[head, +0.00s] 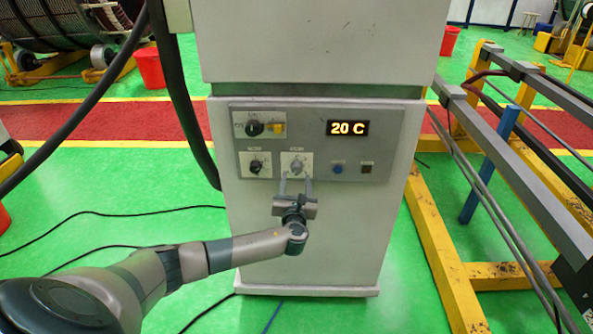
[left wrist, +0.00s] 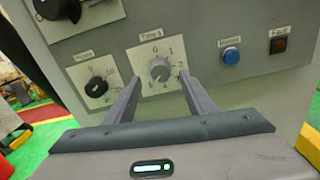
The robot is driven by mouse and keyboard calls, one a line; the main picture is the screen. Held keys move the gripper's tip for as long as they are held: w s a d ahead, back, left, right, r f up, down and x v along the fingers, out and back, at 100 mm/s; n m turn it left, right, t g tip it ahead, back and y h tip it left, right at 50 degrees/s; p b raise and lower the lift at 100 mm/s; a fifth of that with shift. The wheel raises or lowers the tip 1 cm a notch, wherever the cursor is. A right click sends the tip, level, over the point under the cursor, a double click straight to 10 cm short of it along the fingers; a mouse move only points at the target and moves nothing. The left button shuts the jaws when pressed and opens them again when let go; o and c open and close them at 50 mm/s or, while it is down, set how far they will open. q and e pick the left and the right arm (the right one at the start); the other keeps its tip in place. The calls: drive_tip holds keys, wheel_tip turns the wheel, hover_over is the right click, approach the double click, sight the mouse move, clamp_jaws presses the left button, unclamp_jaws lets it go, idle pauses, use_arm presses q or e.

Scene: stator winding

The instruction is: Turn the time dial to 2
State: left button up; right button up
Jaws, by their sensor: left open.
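The time dial is a small grey knob on a white plate in the lower row of the cabinet's control panel (head: 297,165). It also shows in the left wrist view (left wrist: 160,71), with the label "Time" above it and numbers around it. Which number it points to is too small to tell. My left gripper (head: 296,181) is open and empty. Its two fingers point at the panel just below the dial in the head view. In the left wrist view the fingertips (left wrist: 161,78) stand on either side of the dial, apparently not touching it. My right gripper is not in view.
A black knob (head: 257,168) sits left of the dial, and a larger black switch (head: 255,128) is above it. A display (head: 347,128) reads 20 C. A blue button (head: 337,169) and a dark button (head: 367,168) are to the right. A yellow frame (head: 440,240) stands right of the cabinet.

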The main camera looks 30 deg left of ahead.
sight(296, 170)
use_arm(q)
drive_tip(key=shift+p+x, duration=0.3)
drive_tip(key=shift+x, duration=2.1)
drive_tip(key=shift+d, duration=0.1)
drive_tip(key=c, duration=1.1)
